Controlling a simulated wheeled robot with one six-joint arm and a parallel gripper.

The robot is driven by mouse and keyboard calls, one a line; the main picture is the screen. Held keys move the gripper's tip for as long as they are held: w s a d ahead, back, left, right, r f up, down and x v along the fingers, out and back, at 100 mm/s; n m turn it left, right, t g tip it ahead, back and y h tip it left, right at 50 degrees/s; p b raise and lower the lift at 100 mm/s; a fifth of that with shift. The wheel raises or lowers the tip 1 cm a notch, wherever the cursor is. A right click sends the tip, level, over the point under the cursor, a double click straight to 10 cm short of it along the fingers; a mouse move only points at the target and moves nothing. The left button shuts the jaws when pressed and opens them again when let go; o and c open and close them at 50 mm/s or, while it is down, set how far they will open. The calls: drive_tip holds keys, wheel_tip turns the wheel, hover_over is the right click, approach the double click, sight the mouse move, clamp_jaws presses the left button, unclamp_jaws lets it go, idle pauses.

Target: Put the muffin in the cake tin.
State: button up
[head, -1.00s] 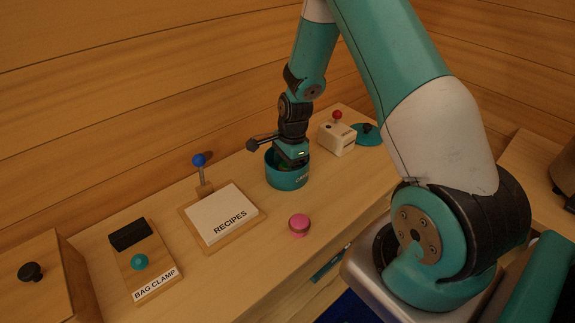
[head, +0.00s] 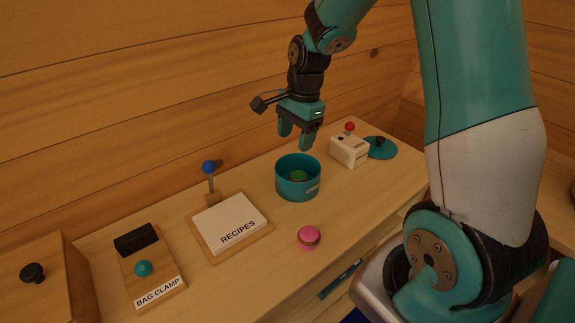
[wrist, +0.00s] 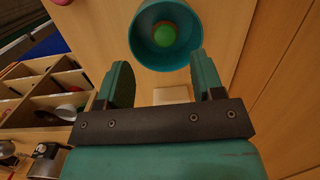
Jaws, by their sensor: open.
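The cake tin (head: 288,187) is a round, open teal tin with lettering on its side, standing upright on the counter; it also shows in the wrist view (wrist: 139,45). A small cake with a green top (head: 299,176), which looks like a muffin, sits inside on the tin's floor; its green top shows in the wrist view (wrist: 165,35). A pink-topped round cake (head: 309,237) with a brownish base stands on the counter in front of the tin. My gripper (head: 295,139) is open and empty, above the tin, with its fingers pointing down and clear of the rim.
A teal lid (head: 384,153) with a black knob lies behind a cream box with a red-knobbed lever (head: 349,152). A recipe board (head: 229,222) with a blue-knobbed lever and a bag clamp (head: 150,268) are left. Compartments with utensils (wrist: 55,95) show in the wrist view.

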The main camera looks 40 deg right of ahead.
drive_tip(key=s+a+r+n+y, duration=0.1)
drive_tip(key=s+a+r+n, duration=0.2)
drive_tip(key=a+n, duration=0.15)
drive_tip(key=s+a+r+n, duration=0.3)
drive_tip(key=a+r+n, duration=0.1)
drive_tip(key=a, duration=0.2)
drive_tip(key=s+a+r+n, duration=0.2)
drive_tip(key=s+a+n, duration=0.3)
drive_tip(key=s+n, duration=0.2)
drive_tip(key=s+a+r+n+y, duration=0.1)
drive_tip(key=s+a+r+n, duration=0.1)
drive_tip(key=s+a+n, duration=0.3)
drive_tip(key=s+n, duration=0.3)
drive_tip(key=shift+s+r+y, duration=0.15)
drive_tip(key=shift+y, duration=0.15)
